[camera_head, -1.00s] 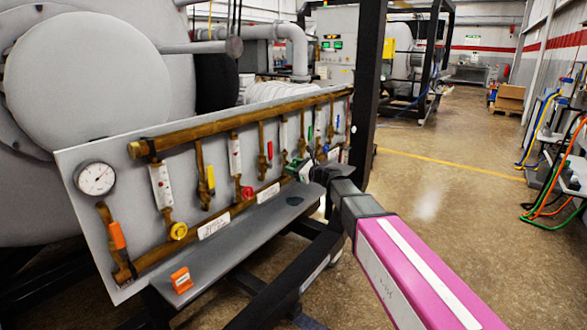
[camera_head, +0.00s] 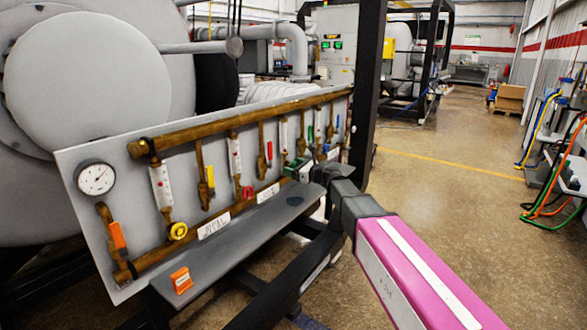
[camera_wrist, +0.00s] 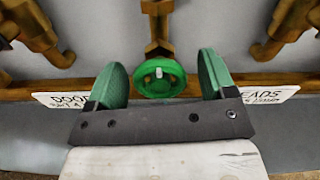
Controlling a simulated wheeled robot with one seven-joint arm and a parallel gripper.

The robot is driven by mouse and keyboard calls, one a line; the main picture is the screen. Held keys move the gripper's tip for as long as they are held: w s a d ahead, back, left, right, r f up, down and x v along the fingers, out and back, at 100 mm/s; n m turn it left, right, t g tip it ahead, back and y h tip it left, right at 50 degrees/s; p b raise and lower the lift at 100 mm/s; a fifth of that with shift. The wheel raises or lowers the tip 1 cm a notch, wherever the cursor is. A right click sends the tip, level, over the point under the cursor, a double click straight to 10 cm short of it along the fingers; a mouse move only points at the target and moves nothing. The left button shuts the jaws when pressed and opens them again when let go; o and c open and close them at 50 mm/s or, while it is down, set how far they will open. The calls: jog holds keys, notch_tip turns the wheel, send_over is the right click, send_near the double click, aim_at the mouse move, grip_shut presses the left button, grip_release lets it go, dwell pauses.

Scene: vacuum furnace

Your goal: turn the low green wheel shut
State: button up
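The low green wheel (camera_wrist: 160,78) is a small round handwheel with a pale mark on its hub, below a brass valve body (camera_wrist: 157,25). In the wrist view it lies between the two green finger pads of my gripper (camera_wrist: 162,82). The gripper is open, with a visible gap between the wheel and each pad. In the head view my gripper (camera_head: 301,169) is at the lower edge of the valve panel, toward its right end. It hides the wheel there.
The grey panel (camera_head: 130,178) carries brass pipes, a round gauge (camera_head: 96,178), a low yellow wheel (camera_head: 178,231) and a low red wheel (camera_head: 247,192). White labels (camera_head: 213,224) sit along the lower pipe. A grey ledge (camera_head: 235,246) runs below, with an orange tag (camera_head: 181,280).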

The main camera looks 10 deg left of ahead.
jog(key=v, duration=1)
jog(key=shift+d, duration=0.4)
jog(key=shift+s, duration=0.1)
